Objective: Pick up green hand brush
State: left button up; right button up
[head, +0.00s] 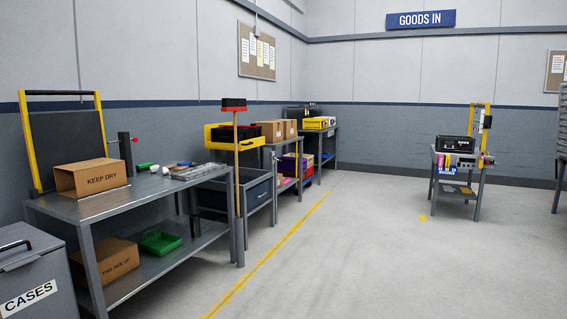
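A small green object (144,166), which looks like the green hand brush, lies on the top of the metal workbench (110,203) at the left. It is too small here to make out handle and bristles. A small white item lies just right of it. Neither of my grippers is in view.
A "KEEP DRY" carton (92,178) stands left of the green object, a clear-lidded case (193,173) right of it. A green tray (160,242) is on the lower shelf. A broom (237,170) stands at the bench's right end. A "CASES" bin (35,280) is front left.

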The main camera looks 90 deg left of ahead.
aim_at(141, 168)
jog(key=u, duration=3.7)
jog(key=z, duration=3.1)
jog(key=k+j+z, duration=0.2)
jog(key=z, duration=0.15)
jog(key=k+j+z, duration=0.25)
jog(key=z, duration=0.15)
jog(key=k+j+z, duration=0.2)
jog(key=z, duration=0.15)
jog(key=u, duration=4.05)
